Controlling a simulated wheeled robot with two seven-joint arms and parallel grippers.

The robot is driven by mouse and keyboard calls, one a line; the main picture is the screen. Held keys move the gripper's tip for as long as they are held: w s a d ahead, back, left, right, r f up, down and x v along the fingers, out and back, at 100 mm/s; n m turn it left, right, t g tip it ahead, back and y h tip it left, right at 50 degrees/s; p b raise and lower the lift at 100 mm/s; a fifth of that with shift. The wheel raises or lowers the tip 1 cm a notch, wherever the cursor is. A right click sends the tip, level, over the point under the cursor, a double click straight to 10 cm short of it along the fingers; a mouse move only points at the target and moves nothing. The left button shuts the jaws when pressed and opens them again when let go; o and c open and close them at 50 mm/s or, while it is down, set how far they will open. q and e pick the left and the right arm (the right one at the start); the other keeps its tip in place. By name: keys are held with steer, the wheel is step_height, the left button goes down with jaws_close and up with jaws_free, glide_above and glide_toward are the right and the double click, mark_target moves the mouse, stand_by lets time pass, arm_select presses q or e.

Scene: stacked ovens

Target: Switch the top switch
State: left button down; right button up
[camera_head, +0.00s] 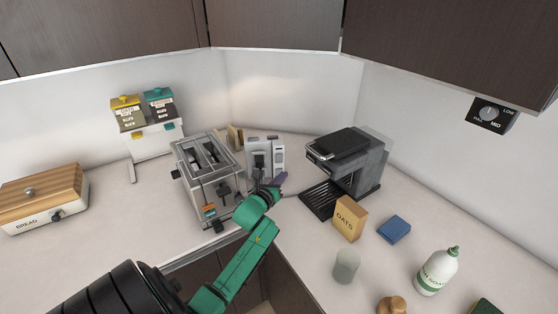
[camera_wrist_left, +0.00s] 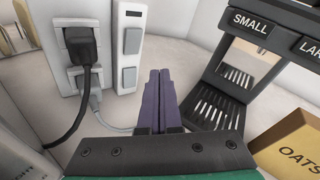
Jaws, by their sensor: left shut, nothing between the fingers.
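A white outlet box with a switch strip (camera_head: 280,151) stands against the back corner of the counter. In the left wrist view the strip carries a grey top switch (camera_wrist_left: 133,40) and a grey lower switch (camera_wrist_left: 129,77). My left gripper (camera_head: 280,178) has purple fingers, pressed together and empty. They also show in the left wrist view (camera_wrist_left: 159,74), in front and to the right of the lower switch. Contact with the strip cannot be told. My right gripper is not in view.
A black plug (camera_wrist_left: 81,45) and grey cable sit left of the strip. The toaster (camera_head: 205,175) stands left of my arm. The coffee machine (camera_head: 358,158) and oats box (camera_head: 349,219) stand to the right. The counter between strip and coffee machine is narrow.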

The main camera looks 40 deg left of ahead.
mark_target(279, 163)
arm_select(q)
steer(key=w+a, duration=0.1)
steer(key=w+a+b, duration=0.1)
steer(key=w+a, duration=0.1)
steer(key=a, duration=0.1)
steer(key=shift+w+r+b, duration=0.25)
steer(key=shift+r+b, duration=0.1)
steer(key=shift+b, duration=0.05)
stand_by(1.6)
steer(key=shift+w+a+r, duration=0.1)
steer(key=shift+w+a, duration=0.15)
steer(key=shift+w, duration=0.05)
steer(key=shift+a+b, duration=0.1)
steer(key=shift+b, duration=0.2)
stand_by(0.6)
steer(key=shift+s+d, duration=0.15)
steer(key=shift+d, duration=0.15)
steer(key=shift+s, duration=0.1)
